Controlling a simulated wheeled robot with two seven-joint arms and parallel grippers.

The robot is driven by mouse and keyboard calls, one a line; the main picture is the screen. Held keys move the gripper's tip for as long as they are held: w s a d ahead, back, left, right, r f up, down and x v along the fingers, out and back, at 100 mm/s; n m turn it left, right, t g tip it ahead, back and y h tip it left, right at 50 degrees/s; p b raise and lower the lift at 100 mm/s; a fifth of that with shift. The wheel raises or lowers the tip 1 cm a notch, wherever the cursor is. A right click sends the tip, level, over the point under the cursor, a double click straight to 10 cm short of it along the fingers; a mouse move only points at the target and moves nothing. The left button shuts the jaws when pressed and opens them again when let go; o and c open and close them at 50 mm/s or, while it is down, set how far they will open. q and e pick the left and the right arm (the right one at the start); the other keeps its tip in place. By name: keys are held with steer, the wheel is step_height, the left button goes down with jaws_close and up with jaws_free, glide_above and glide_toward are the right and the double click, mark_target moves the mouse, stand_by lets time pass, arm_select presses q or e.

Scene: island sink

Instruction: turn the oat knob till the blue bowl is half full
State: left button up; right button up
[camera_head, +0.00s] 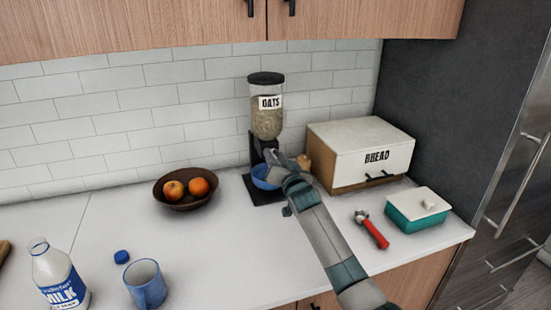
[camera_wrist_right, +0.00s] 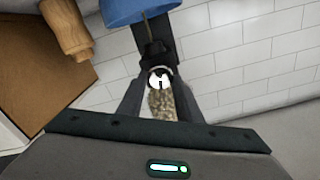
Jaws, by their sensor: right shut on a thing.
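The oat dispenser (camera_head: 267,118) stands against the tiled wall, with a clear hopper of oats labelled OATS and a black base. The blue bowl (camera_head: 262,180) sits under it, partly hidden by my right gripper (camera_head: 270,155). The bowl also shows at the top of the right wrist view (camera_wrist_right: 140,10), but its inside and oat level are hidden. A thin tan line (camera_wrist_right: 147,27) runs between the dispenser's black outlet and the bowl. My right gripper (camera_wrist_right: 157,76) is shut at the front of the dispenser, on the oat knob, which its fingers mostly hide. My left gripper is out of view.
A bread box (camera_head: 350,165) and a wooden item (camera_head: 304,162) stand right of the dispenser. A fruit bowl (camera_head: 185,201) is left. A red-handled tool (camera_head: 376,234) and teal dish (camera_head: 415,214) lie right; a milk bottle (camera_head: 57,275) and blue mug (camera_head: 146,285) stand front left.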

steer(key=m+p, duration=0.1)
steer(key=m, duration=0.8)
steer(key=shift+d+f, duration=0.1)
steer(key=shift+f, duration=0.05)
steer(key=shift+m, duration=0.3)
steer(key=o, duration=1)
steer(key=shift+o, duration=0.2)
